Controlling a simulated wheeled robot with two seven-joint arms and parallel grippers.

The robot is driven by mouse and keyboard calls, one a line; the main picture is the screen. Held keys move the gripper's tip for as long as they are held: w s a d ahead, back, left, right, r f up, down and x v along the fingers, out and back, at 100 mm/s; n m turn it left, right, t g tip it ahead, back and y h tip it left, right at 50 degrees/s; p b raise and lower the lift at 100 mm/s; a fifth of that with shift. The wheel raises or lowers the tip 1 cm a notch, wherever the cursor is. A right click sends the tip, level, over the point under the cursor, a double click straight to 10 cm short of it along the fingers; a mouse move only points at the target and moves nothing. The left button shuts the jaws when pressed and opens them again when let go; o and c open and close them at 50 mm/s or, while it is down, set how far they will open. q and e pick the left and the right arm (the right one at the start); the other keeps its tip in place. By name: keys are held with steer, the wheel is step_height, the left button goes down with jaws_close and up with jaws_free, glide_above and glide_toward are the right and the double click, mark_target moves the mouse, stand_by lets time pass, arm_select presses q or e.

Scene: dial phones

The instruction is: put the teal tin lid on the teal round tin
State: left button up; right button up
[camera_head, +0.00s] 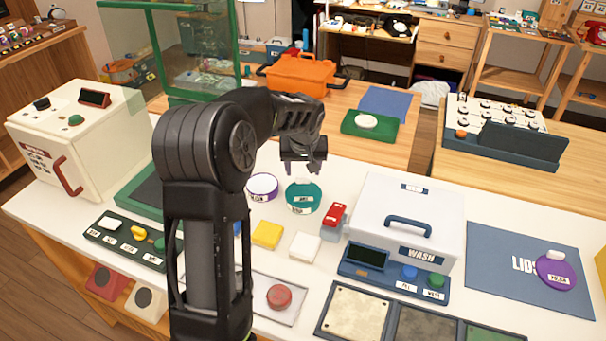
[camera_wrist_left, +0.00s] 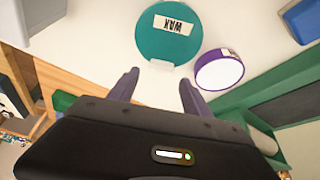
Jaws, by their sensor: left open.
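The teal round tin (camera_head: 301,211) stands on the white table, in the middle of the head view. The teal tin lid (camera_head: 302,197) covers its top, with a label and a pale handle at the far edge. In the left wrist view the teal lid (camera_wrist_left: 165,45) shows as a disc marked WAX; I cannot tell how tightly it is seated. My left gripper (camera_head: 304,167) is open and empty, just above the far side of the lid. Its two fingers (camera_wrist_left: 160,80) point towards the handle, apart from each other. My right gripper is not in view.
An open purple tin (camera_head: 262,187) stands left of the teal tin. A red stapler-like object (camera_head: 333,218) and a white WASH box (camera_head: 407,215) stand to the right. The blue LIDS mat (camera_head: 510,292) holds a purple lid (camera_head: 557,272). Yellow and white blocks lie in front.

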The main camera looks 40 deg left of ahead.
mark_target(303, 193)
arm_select(q)
steer(key=v, duration=0.8)
steer(key=shift+r+b, duration=0.35)
steer(key=shift+b, duration=0.1)
